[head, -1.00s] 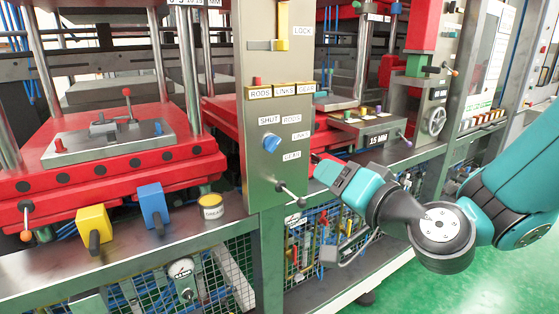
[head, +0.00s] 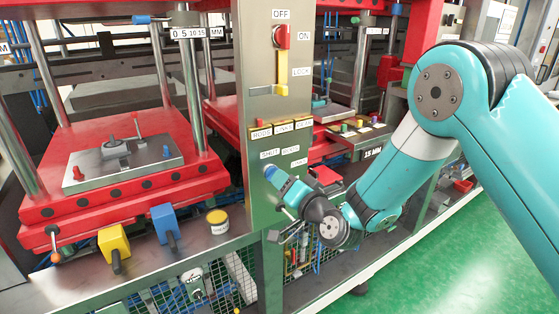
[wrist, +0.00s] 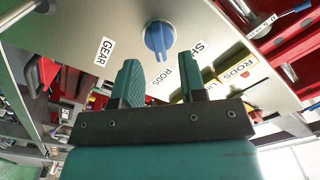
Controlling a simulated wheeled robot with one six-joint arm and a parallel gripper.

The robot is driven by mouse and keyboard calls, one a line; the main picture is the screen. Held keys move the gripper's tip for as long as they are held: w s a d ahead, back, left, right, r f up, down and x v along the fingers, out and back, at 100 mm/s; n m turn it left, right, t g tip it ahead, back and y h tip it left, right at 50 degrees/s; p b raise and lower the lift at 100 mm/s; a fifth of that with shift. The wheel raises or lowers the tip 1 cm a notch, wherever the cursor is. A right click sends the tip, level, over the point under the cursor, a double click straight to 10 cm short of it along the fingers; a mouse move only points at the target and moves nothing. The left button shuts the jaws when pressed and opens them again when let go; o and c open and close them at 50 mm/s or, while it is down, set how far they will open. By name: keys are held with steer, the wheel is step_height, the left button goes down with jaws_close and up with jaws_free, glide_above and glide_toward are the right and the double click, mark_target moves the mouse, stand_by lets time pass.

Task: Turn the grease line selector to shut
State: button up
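The grease line selector is a blue round knob (wrist: 159,37) with a raised ridge, on the grey panel (wrist: 220,45). Its ridge points down in the wrist view, toward the RODS label (wrist: 162,78); I cannot tell its exact setting.
A yellow block (head: 114,241), blue block (head: 164,223) and grease tin (head: 217,221) stand on the left ledge.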

steer(key=p+x, duration=0.1)
steer(key=x, duration=0.2)
steer(key=shift+p, duration=0.4)
jaws_close()
